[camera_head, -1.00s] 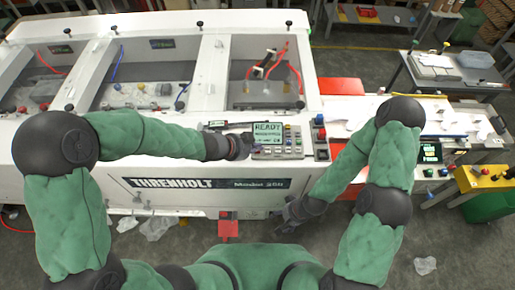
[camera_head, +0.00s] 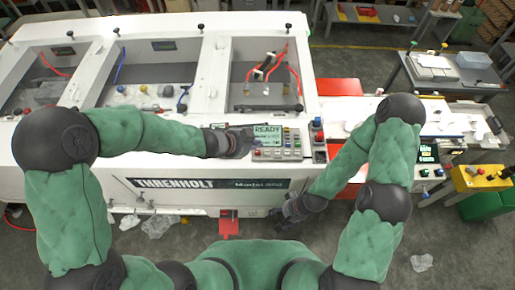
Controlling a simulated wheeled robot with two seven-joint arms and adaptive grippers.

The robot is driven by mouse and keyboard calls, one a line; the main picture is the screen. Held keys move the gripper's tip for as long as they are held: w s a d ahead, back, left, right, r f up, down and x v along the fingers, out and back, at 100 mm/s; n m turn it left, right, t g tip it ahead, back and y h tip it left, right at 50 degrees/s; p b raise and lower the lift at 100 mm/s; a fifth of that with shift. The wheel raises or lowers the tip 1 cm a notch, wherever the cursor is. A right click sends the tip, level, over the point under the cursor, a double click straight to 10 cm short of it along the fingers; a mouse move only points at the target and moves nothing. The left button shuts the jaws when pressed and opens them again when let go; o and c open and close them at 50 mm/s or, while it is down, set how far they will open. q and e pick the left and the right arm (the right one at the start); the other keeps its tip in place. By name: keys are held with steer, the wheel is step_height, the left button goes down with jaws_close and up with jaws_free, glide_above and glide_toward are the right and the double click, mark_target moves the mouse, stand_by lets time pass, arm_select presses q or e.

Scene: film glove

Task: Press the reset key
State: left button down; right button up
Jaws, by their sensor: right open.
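The control panel (camera_head: 290,153) sits on the front top edge of the white machine, with several coloured keys and a screen (camera_head: 267,132) that reads READY. The reset key's label is too small to read, so I cannot tell which key it is. My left gripper (camera_head: 246,142) is at the panel's left side, by the screen's left edge; its fingers are too small and dark to tell open from shut. Whether it touches the panel cannot be told. My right gripper (camera_head: 292,208) is open and empty, low in front of the machine.
The white machine (camera_head: 150,188) fills the left and middle. Red and other large buttons (camera_head: 318,134) stand at the panel's right. A yellow control box (camera_head: 482,178) stands at the far right.

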mark_target(256, 153)
arm_select(q)
steer(key=shift+r+p, duration=1.25)
steer(key=shift+r, duration=0.35)
steer(key=shift+f, duration=0.1)
